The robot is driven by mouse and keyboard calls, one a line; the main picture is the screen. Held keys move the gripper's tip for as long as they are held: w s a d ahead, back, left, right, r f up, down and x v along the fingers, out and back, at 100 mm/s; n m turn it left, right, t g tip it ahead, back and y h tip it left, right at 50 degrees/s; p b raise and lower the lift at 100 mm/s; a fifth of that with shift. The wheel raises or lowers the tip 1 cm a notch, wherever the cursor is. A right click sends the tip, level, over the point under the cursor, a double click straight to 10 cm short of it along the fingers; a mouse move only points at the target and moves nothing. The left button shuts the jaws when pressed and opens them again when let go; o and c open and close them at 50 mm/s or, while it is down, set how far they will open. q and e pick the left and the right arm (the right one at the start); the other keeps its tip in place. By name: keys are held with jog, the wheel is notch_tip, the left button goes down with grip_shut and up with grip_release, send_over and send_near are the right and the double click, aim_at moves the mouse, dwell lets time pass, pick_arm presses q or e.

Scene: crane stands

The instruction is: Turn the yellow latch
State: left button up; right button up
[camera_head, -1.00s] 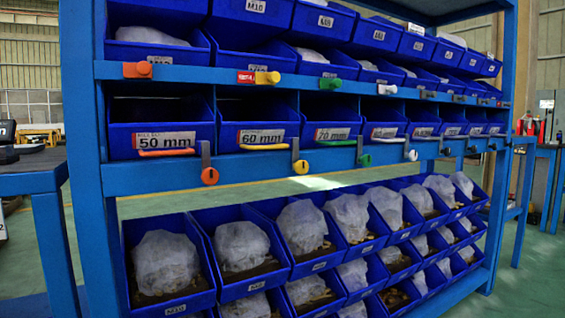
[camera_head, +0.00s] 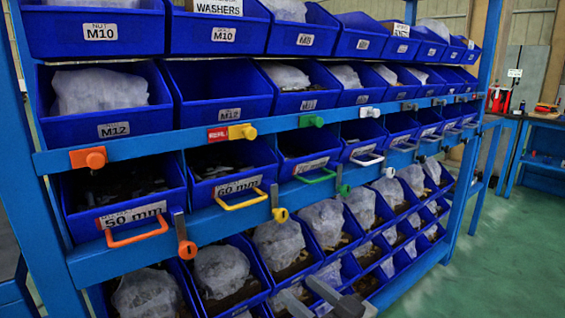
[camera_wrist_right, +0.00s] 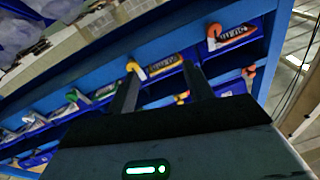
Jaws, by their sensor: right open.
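The yellow latch (camera_head: 279,207) hangs down from the blue rail below the 60 mm drawer, beside that drawer's yellow handle (camera_head: 242,201). The latch also shows in the wrist view (camera_wrist_right: 136,70), near the tip of the left-hand finger. A second yellow latch (camera_head: 242,131) lies sideways on the rail above. My right gripper (camera_head: 297,287) is open and empty, low in front of the shelf, below and to the right of the hanging latch. Its two fingers point up at the rail in the wrist view (camera_wrist_right: 160,70). My left gripper is out of view.
Orange (camera_head: 186,242) and green (camera_head: 341,182) latches hang on either side along the same rail. An orange handle (camera_head: 136,232) juts from the 50 mm drawer. Bins of bagged parts (camera_head: 221,270) sit below. Open green floor (camera_head: 470,280) lies to the right.

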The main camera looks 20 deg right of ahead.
aim_at(283, 217)
jog(key=w+d+r+m+h+p, duration=0.2)
jog(key=w+d+r+p, duration=0.25)
jog(key=d+p, duration=0.2)
jog(key=b+x, duration=0.2)
jog(key=x, duration=1.2)
jog(key=shift+w+a, duration=0.25)
jog(key=shift+w, duration=0.1)
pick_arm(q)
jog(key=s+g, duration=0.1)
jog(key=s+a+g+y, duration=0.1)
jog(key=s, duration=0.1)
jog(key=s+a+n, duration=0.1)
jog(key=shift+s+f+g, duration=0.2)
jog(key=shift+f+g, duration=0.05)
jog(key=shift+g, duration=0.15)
pick_arm(e)
jog(key=shift+r, duration=0.1)
jog(key=c, duration=1)
